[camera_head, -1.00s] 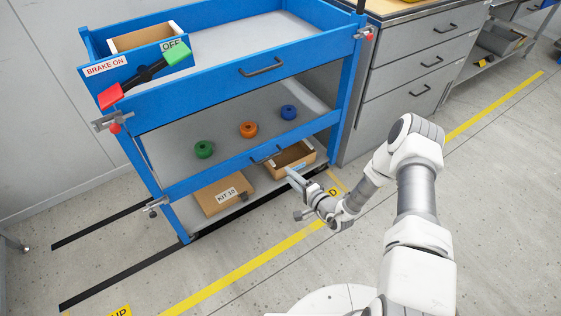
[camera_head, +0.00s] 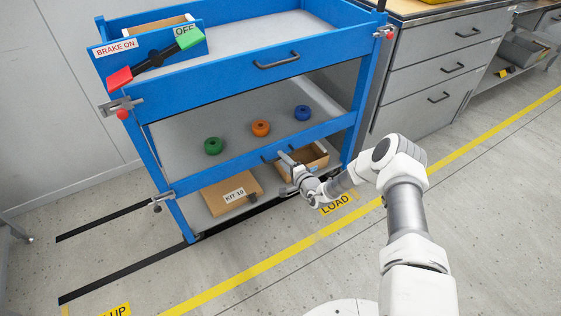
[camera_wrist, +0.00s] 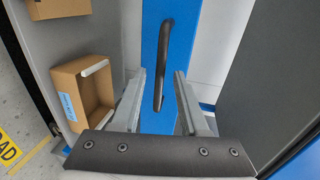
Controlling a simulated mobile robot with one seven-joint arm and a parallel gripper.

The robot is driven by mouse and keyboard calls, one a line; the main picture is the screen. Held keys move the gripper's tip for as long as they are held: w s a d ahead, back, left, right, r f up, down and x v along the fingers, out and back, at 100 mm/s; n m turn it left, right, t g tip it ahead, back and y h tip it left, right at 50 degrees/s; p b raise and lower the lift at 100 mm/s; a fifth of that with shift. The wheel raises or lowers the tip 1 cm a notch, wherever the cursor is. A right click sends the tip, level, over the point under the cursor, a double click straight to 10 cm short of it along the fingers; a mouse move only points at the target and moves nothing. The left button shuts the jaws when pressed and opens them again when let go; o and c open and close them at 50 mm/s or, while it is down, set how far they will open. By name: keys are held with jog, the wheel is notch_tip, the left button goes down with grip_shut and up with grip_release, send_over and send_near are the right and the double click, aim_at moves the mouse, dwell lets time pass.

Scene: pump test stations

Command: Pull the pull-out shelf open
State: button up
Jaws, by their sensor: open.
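The pull-out shelf (camera_head: 240,156) is the middle level of a blue cart, with a blue front and a black bar handle. Its tray seems to be inside the cart frame. In the wrist view the black handle (camera_wrist: 165,48) stands out on the blue front (camera_wrist: 150,25) and appears between the fingers. My gripper (camera_head: 283,157) is open in front of this handle; it also shows in the wrist view (camera_wrist: 160,78), with one finger on each side of the handle. I cannot tell whether the fingers touch it. In the head view my gripper partly hides the handle.
Green (camera_head: 213,146), orange (camera_head: 261,128) and blue (camera_head: 303,113) round parts sit on the shelf. The bottom level holds a KIT 10 box (camera_head: 225,197) and an open box (camera_head: 312,160). A brake lever (camera_head: 155,60) is above. Grey drawers (camera_head: 440,70) stand right; floor in front is clear.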

jog(key=shift+b+x, duration=0.3)
jog(key=shift+x, duration=0.9)
grip_shut()
dwell(0.6)
